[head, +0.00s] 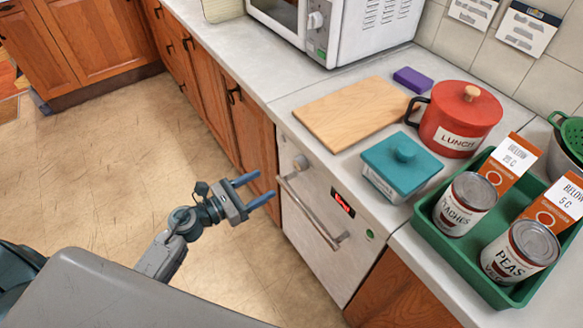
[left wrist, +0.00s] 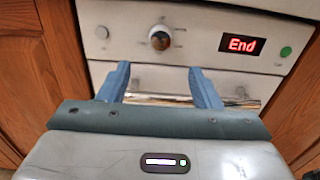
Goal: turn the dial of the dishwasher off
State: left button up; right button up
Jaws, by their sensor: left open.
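The white dishwasher (head: 325,235) is built in under the counter, its door shut. Its round dial (head: 300,161) is at the upper left of the front; it also shows in the left wrist view (left wrist: 160,38), between small marks on the panel. A red display (left wrist: 241,43) reads "End", with a green button (left wrist: 286,51) to its right. A metal bar handle (head: 310,213) runs below the dial. My left gripper (head: 264,185) is open and empty, its blue fingers pointing at the dishwasher front, short of the dial. In the left wrist view the fingertips (left wrist: 159,68) appear just below the dial.
On the counter stand a cutting board (head: 352,112), a red pot (head: 458,120), a teal lidded box (head: 400,165) and a green tray (head: 440,245) with cans. A microwave (head: 345,30) stands behind. Wooden cabinets (head: 252,125) flank the dishwasher. The floor (head: 110,170) before it is clear.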

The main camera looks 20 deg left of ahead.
aim_at(297, 166)
pick_arm(q)
jog(key=p+x, duration=0.1)
jog(key=x, duration=0.3)
jog(key=p+x, duration=0.2)
jog(key=x, duration=0.3)
jog(key=shift+d+r, duration=0.1)
jog(key=shift+r, duration=0.1)
jog(key=shift+w+d+f, duration=0.1)
jog(key=shift+w+d, duration=0.35)
jog(key=shift+w, duration=0.1)
pick_arm(e)
jog(key=shift+s+d+r, duration=0.1)
jog(key=shift+s+r, duration=0.1)
jog(key=shift+s, duration=1)
jog(key=shift+s+d+r, duration=0.1)
jog(key=shift+s+r, duration=0.05)
jog(key=shift+s, duration=1)
pick_arm(q)
jog(key=shift+c, duration=0.5)
jog(key=c, duration=0.9)
